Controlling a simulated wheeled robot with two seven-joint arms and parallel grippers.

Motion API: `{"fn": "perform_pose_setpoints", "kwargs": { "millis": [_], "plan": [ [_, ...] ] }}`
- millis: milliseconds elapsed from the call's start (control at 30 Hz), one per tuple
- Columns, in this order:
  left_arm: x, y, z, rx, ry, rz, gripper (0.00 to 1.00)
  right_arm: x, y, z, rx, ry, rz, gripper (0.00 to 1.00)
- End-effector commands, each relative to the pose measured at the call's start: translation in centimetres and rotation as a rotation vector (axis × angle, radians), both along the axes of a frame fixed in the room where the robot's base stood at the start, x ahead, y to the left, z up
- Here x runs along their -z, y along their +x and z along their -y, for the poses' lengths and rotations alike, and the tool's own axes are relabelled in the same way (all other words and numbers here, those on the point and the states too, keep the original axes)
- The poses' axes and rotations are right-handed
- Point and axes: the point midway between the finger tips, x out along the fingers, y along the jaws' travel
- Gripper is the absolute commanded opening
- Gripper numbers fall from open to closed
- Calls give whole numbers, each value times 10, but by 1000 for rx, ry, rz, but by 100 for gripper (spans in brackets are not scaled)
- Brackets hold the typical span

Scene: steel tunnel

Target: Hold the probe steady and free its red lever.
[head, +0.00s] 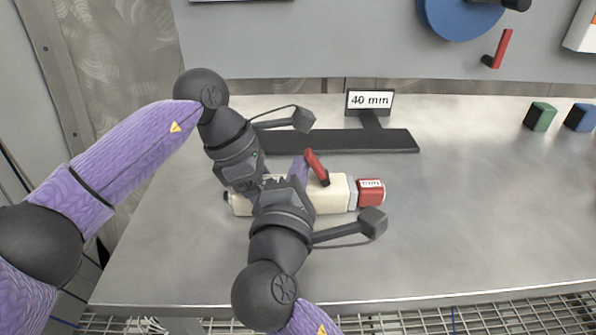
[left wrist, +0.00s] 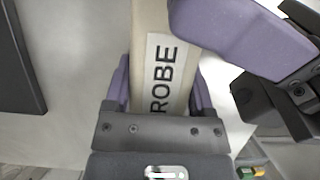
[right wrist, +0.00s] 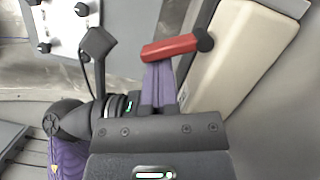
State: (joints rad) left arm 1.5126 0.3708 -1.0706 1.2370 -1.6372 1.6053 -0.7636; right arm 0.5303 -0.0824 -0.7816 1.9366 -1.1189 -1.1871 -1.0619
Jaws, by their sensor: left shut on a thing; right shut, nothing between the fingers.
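The cream probe (head: 330,193) lies on the steel bench, its red end cap (head: 370,192) to the right. My left gripper (head: 246,190) is shut around the probe's left part; in the left wrist view its fingers sit on both sides of the probe (left wrist: 150,20), beside a label reading "ROBE". The red lever (head: 317,168) stands tilted up from the probe's body. My right gripper (head: 299,168) is shut and empty beside the lever. In the right wrist view its fingertips meet the red lever (right wrist: 172,48) near its free end; whether they touch cannot be told.
A dark flat bar (head: 350,141) with a "40 mm" sign (head: 369,101) lies behind the probe. Green (head: 541,116) and blue (head: 580,117) blocks stand at the far right. A blue wheel (head: 455,15) is on the back wall.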

Motion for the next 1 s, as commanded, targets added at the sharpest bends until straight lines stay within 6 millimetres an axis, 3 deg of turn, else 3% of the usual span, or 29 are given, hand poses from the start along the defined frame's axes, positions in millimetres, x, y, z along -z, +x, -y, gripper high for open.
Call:
{"fn": "perform_pose_setpoints", "kwargs": {
  "millis": [267, 1000],
  "plan": [
    [0, 0, 0, -1, 0, 0, 0, -7, 0, 6, 4, 155, 1, 0],
    [0, 0, 0, -1, 1, -1, 0, -17, 0, 24, 2, 155, 0, 0]
  ]
}}
